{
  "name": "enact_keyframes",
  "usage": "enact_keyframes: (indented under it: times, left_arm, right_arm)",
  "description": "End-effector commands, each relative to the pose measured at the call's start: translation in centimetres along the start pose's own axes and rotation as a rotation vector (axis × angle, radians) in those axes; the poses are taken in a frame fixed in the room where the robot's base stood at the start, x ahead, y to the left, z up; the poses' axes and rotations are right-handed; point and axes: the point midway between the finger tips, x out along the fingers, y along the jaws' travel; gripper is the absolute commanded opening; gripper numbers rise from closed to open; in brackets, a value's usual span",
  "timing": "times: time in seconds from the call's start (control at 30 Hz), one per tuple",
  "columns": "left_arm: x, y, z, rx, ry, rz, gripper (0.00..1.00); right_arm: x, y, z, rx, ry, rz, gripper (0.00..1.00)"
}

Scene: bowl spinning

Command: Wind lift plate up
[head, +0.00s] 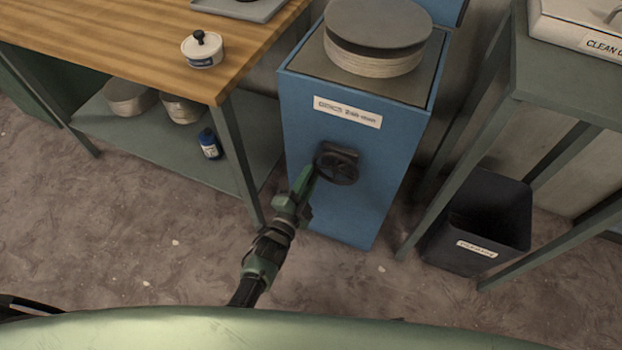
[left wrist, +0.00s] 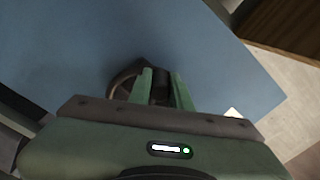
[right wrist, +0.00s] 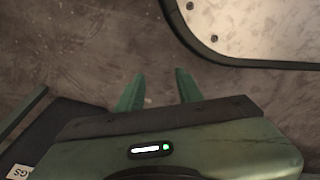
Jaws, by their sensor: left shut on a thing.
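The blue cabinet (head: 300,130) stands in the middle of the head view with a printed label on its front. A round grey plate (head: 378,20) lies on a pale round stack (head: 372,62) on the cabinet's top. A dark handwheel (head: 338,167) sits on the cabinet's front below the label. My left gripper (head: 314,172) reaches the wheel's left side and is shut on it. In the left wrist view the left fingers (left wrist: 162,85) overlap the wheel (left wrist: 122,88); the exact contact is partly hidden. My right gripper (right wrist: 158,88) is open and empty above the floor.
A wooden table (head: 130,40) with a small white pot (head: 202,50) stands left; its lower shelf holds bowls and a blue bottle (head: 209,143). A green table (head: 570,85) and a dark bin (head: 478,222) stand right. Floor in front is clear.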

Motion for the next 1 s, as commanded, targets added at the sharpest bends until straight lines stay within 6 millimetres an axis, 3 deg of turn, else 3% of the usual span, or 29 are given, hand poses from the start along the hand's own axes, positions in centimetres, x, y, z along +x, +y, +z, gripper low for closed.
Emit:
enact_keyframes:
  times: [0.3,0.83,0.87,0.9,0.93,1.0]
  left_arm:
    - [-0.04,-0.67,-0.20,0.120,0.000,0.000,0.00]
    - [-0.02,-0.76,-0.27,0.142,0.000,0.000,0.00]
    - [-0.02,-0.76,-0.28,0.142,0.000,0.000,0.22]
    - [-0.02,-0.76,-0.28,0.142,0.000,0.000,0.33]
    - [-0.02,-0.76,-0.28,0.141,0.000,0.000,0.41]
    - [-0.01,-0.76,-0.28,0.141,0.000,0.000,0.41]
  right_arm:
    - [0.49,-0.03,0.80,-0.001,-0.006,0.000,0.36]
    - [0.61,-0.03,0.97,-0.002,-0.007,0.000,0.36]
    - [0.61,-0.03,0.98,-0.002,-0.007,0.000,0.36]
    - [0.62,-0.03,0.99,-0.002,-0.007,0.000,0.36]
    - [0.62,-0.03,0.99,-0.002,-0.007,0.000,0.36]
    - [0.62,-0.04,1.00,-0.002,-0.007,0.000,0.36]
